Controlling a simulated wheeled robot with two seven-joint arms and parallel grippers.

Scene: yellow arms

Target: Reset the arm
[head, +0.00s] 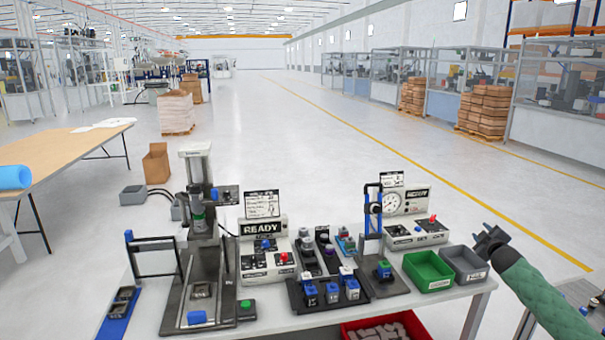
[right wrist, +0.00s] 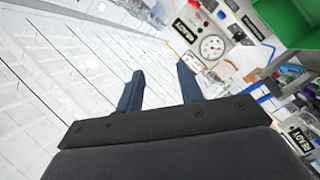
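My right arm comes in from the right in the head view, in a green sleeve. Its dark gripper (head: 490,240) is in the air beside the grey bin at the table's right end. In the right wrist view the two blue-grey fingers of this gripper (right wrist: 160,92) stand apart with nothing between them. It touches nothing that I can see. My left arm and left gripper do not show in the head view.
A white table (head: 465,296) carries a press (head: 198,220), a READY box (head: 266,245), a gauge unit (head: 400,208), a tray of blue parts (head: 325,300), a green bin (head: 428,270) and a grey bin (head: 463,262). A red bin (head: 385,328) is at the front.

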